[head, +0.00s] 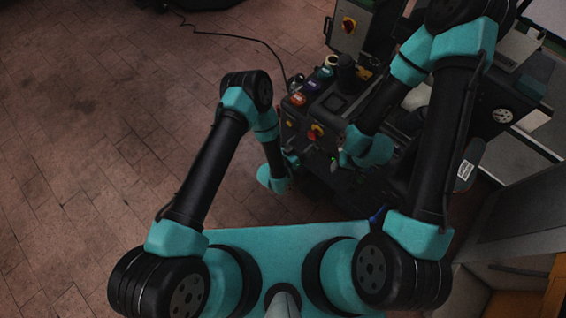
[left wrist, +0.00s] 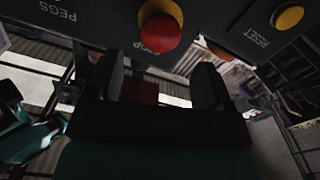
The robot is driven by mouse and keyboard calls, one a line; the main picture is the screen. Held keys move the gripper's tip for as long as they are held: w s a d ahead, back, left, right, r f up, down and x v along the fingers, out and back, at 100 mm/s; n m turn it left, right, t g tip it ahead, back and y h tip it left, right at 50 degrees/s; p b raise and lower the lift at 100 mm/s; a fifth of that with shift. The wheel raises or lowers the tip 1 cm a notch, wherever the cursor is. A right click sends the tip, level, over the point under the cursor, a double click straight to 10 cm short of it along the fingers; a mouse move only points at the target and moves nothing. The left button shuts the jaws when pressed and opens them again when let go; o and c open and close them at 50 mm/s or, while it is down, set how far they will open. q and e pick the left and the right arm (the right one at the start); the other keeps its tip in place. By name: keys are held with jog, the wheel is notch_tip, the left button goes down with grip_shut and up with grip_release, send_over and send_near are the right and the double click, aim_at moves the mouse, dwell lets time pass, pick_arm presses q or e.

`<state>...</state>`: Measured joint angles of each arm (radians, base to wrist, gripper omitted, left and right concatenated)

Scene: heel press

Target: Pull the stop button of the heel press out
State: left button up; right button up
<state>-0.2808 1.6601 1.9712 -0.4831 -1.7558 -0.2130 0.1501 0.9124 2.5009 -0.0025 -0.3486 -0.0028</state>
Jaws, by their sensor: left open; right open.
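The stop button is a red round knob (left wrist: 160,25) with a yellowish ring at its base, at the top of the left wrist view. The word STOP shows just below it on the dark panel. My left gripper (left wrist: 162,88) is open, its two dark fingers apart below the button and not touching it in the picture. In the head view my left gripper (head: 291,157) is low in front of the heel press (head: 335,100). My right gripper (head: 334,166) is open a little to its right, small and dark there.
A yellow reset button (left wrist: 288,17) sits right of the stop button. The press panel has a red and yellow control (head: 315,131); I cannot tell whether it is the stop button. A grey cabinet with a red and yellow switch (head: 348,25) stands behind. The tiled floor (head: 90,120) at left is clear.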

pick_arm(q)
jog(key=v, duration=1.1)
jog(key=shift+a, duration=0.15)
jog(key=shift+r, duration=0.1)
jog(key=w+a+r+n+g+y, duration=0.25)
jog(key=a+g+y, duration=0.35)
jog(key=a, duration=0.7)
jog(key=s+a+r+n+g+y, duration=0.3)
jog(key=s+a+r+n+g, duration=0.2)
jog(key=s+a, duration=0.4)
jog(key=a+r, duration=0.1)
jog(key=a, duration=0.1)
jog(key=shift+s+a+r+g, duration=0.15)
jog(key=shift+a+r+g, duration=0.05)
jog(key=shift+a+g, duration=0.2)
jog(key=shift+n, duration=0.25)
